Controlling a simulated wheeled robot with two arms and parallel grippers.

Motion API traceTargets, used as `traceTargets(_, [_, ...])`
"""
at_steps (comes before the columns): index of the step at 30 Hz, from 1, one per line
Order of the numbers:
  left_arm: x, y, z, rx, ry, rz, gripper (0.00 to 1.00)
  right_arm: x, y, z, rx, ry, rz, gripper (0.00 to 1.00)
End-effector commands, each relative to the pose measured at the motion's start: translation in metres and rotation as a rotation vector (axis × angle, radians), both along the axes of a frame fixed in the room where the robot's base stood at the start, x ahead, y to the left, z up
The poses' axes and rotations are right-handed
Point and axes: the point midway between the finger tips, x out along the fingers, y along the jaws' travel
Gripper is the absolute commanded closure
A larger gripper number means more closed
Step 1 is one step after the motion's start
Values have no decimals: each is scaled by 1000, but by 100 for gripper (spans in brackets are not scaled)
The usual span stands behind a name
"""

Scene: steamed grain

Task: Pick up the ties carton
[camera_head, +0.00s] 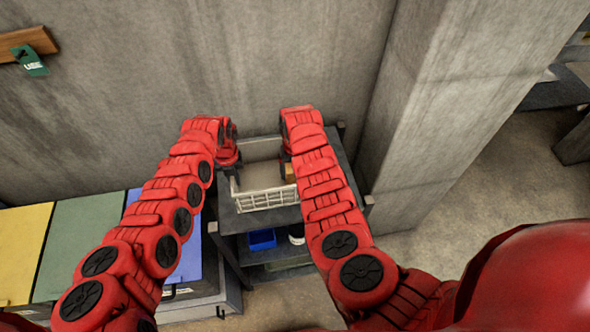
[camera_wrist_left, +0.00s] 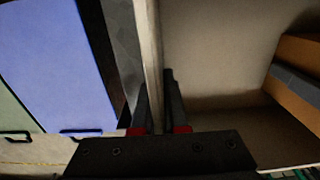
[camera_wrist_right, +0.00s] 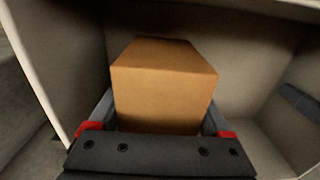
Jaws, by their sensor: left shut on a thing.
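The ties carton is probably the plain orange-brown box (camera_wrist_right: 165,85) inside a pale bin; no label shows. It also appears in the head view (camera_head: 290,172) and at the right of the left wrist view (camera_wrist_left: 300,105). My right gripper (camera_wrist_right: 160,125) has one finger on each side of the carton; whether they press it I cannot tell. My left gripper (camera_head: 235,175) is shut on the thin left wall of the bin (camera_wrist_left: 150,50), one finger on each side. The bin (camera_head: 265,199) has a slatted white front.
The bin stands on a dark shelf rack (camera_head: 235,219) against the concrete wall. A blue bin (camera_head: 262,239) and a white container (camera_head: 297,234) sit on a lower shelf. Yellow, green and blue panels (camera_head: 72,240) are at the left. A concrete pillar (camera_head: 430,110) stands at the right.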

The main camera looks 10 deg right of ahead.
Motion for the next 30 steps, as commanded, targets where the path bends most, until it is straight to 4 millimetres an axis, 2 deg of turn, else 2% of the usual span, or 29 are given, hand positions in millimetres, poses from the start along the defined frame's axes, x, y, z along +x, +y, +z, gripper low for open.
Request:
traceTargets(1, [0,0,0,0,-1,0,100,0,0,0,0,0,0,29])
traceTargets(2, [0,0,0,0,-1,0,100,0,0,0,0,0,0,34])
traceTargets(12, [0,0,0,0,0,0,100,0,0,0,0,1,0,95])
traceTargets(23, [0,0,0,0,0,0,100,0,-1,6,-1,1,-1,96])
traceTargets(28, [0,0,0,0,0,0,100,0,-1,26,-3,0,1,96])
traceTargets(30, [0,0,0,0,0,0,100,2,-1,41,-2,-6,1,96])
